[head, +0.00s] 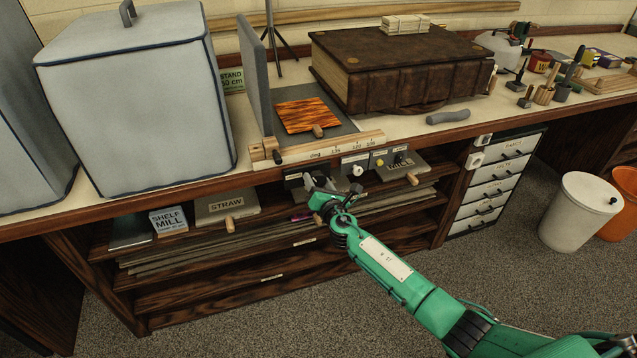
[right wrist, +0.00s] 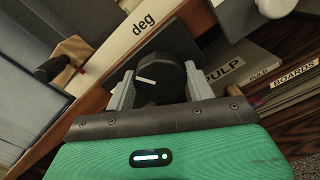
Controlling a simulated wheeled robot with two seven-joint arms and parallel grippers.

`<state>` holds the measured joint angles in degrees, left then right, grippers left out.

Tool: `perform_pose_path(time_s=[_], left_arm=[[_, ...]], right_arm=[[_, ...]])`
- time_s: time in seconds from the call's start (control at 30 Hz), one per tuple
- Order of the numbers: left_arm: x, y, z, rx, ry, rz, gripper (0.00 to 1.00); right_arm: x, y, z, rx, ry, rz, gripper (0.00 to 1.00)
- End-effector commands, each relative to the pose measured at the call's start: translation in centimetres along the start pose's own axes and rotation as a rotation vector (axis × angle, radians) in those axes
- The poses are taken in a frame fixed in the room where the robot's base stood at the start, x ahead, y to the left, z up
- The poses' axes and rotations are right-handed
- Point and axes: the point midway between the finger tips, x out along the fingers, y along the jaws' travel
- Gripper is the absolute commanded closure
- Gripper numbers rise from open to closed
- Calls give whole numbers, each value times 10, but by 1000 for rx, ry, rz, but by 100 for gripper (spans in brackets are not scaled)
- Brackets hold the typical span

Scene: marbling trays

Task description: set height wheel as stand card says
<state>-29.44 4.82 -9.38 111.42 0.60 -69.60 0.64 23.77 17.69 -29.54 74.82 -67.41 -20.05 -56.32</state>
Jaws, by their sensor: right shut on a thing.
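The stand card (head: 231,80) is a green label behind the large grey box. It reads STAND and a cm figure that looks like 60 or 50, partly hidden. A black round wheel (right wrist: 162,72) with a white pointer mark sits below the deg scale in the right wrist view. My right gripper (head: 314,190) is at the table's front edge, its fingers shut on either side of this wheel. In the head view the gripper hides most of the wheel, and its own label cannot be read. My left gripper is out of view.
A white knob (head: 357,170) and a dark knob (head: 399,159) sit to the right of my gripper. A wooden deg scale (head: 330,147) runs above, beside an orange marbled square (head: 308,116). Shelves with boards lie below. A tripod (head: 272,30) stands behind.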

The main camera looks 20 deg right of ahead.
Motion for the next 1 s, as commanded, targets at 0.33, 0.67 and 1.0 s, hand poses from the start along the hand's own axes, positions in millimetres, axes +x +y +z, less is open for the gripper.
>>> perform_pose_path(time_s=[0.33, 0.67, 1.0], left_arm=[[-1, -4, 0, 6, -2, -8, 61], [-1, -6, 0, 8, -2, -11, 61], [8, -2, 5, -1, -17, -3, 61]], right_arm=[[-1, -1, -2, 1, 4, -1, 28], [-1, 0, -1, 2, 1, 0, 24], [-47, -1, -1, 1, 3, 0, 24]])
